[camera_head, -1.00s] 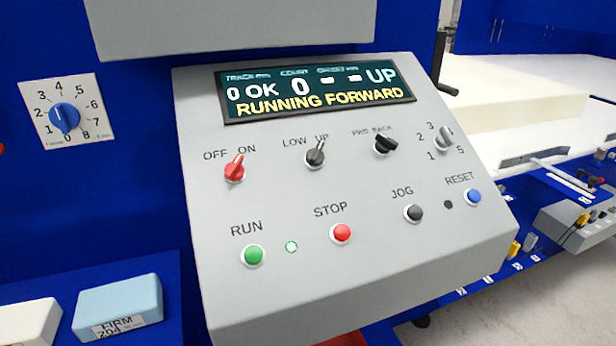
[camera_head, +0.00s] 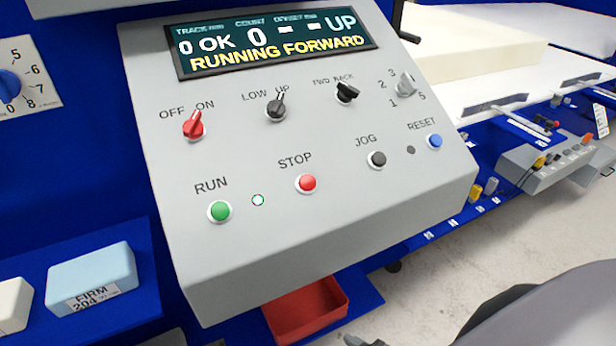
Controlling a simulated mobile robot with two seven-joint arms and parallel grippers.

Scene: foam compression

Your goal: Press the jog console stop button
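The grey jog console (camera_head: 330,220) fills the middle of the head view. Its red STOP button (camera_head: 307,183) sits in the lower row, between the green RUN button (camera_head: 219,211) and the black JOG button (camera_head: 376,159). A small green light (camera_head: 257,200) is lit beside RUN. The display (camera_head: 275,40) reads RUNNING FORWARD, with a count of 0. The red OFF/ON switch (camera_head: 194,126) points toward ON. Nothing touches or covers the STOP button. Neither gripper can be made out; a large grey shape at the lower right looks like part of my arm.
A red tray (camera_head: 308,308) sits below the console. A pale blue block labelled FIRM (camera_head: 92,278) lies on the blue shelf at lower left. A white foam slab (camera_head: 490,45) lies behind at upper right. The space before the console face is clear.

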